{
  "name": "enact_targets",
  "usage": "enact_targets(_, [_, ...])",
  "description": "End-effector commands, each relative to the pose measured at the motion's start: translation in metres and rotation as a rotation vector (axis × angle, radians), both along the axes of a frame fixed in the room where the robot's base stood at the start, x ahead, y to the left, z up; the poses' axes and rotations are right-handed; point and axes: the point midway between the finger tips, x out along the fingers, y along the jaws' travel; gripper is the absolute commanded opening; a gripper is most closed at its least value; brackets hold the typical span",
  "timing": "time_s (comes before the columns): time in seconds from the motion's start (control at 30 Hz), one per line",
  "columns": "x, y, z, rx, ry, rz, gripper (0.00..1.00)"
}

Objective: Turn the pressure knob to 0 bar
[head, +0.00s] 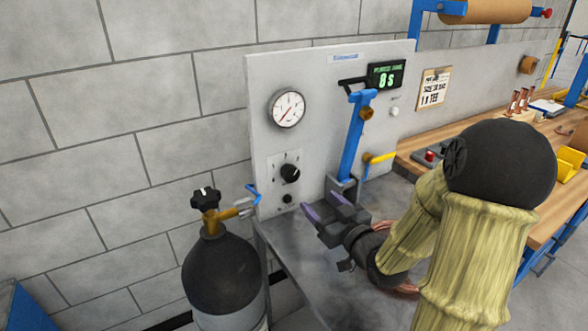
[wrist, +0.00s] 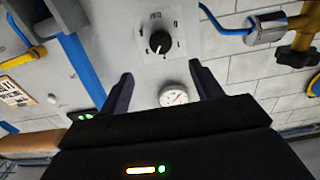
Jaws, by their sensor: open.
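The black pressure knob (head: 290,173) sits on a pale dial plate on the grey panel, below the round pressure gauge (head: 288,108). The gauge's red needle points to the lower left. In the wrist view the knob (wrist: 160,42) shows upside down beyond the fingers, and the gauge (wrist: 174,96) appears between them. My gripper (head: 324,208) is in front of the panel, to the right of and below the knob. Its two dark fingers also show in the wrist view (wrist: 160,88), spread apart with nothing between them. It does not touch the knob.
A dark gas cylinder (head: 222,270) with a black valve stands left of the bench. A green display (head: 387,75) is at the panel's top right. A wooden bench (head: 425,160) stands at right.

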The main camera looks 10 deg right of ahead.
Motion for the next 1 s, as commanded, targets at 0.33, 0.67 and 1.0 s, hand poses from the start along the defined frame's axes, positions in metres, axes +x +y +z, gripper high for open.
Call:
enact_targets(0.33, [0.013,0.005,0.004,0.001,0.003,-0.001,0.65])
enact_targets(0.67, [0.053,0.019,-0.001,-0.004,0.002,-0.002,0.65])
enact_targets(1.0, [0.108,0.037,-0.001,-0.005,0.002,-0.003,0.65])
